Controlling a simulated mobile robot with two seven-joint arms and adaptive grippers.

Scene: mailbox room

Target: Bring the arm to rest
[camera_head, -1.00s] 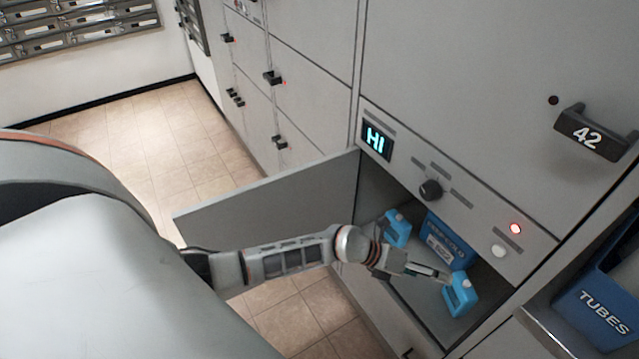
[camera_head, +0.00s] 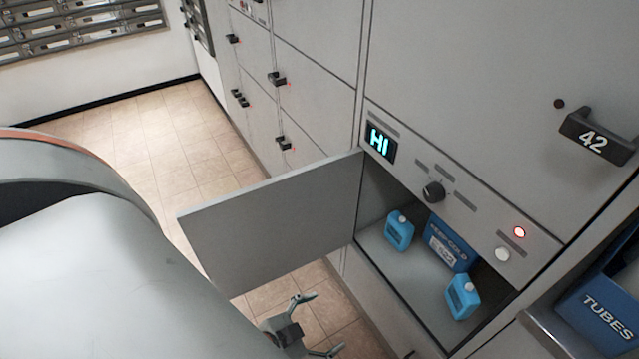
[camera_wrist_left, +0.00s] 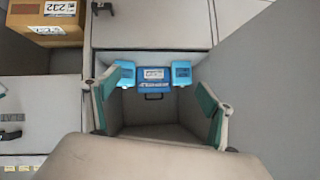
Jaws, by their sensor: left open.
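My left gripper (camera_head: 318,325) is open and empty, low in the head view, outside the open compartment and below its door. In the left wrist view its two fingers (camera_wrist_left: 160,108) are spread wide, with the compartment seen between them. My right gripper is in neither view. Inside the compartment stand a blue box (camera_head: 447,243) with a white label and two light-blue jugs, one on the left (camera_head: 399,231) and one on the right (camera_head: 462,297). The left wrist view shows the same blue box (camera_wrist_left: 153,78) between the two jugs.
The grey compartment door (camera_head: 275,215) stands open to the left, near my arm. A panel with a lit "HI" display (camera_head: 380,143) and a knob (camera_head: 433,191) sits above the opening. A blue TUBES bin (camera_head: 605,315) is at right. Tiled floor is clear at left.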

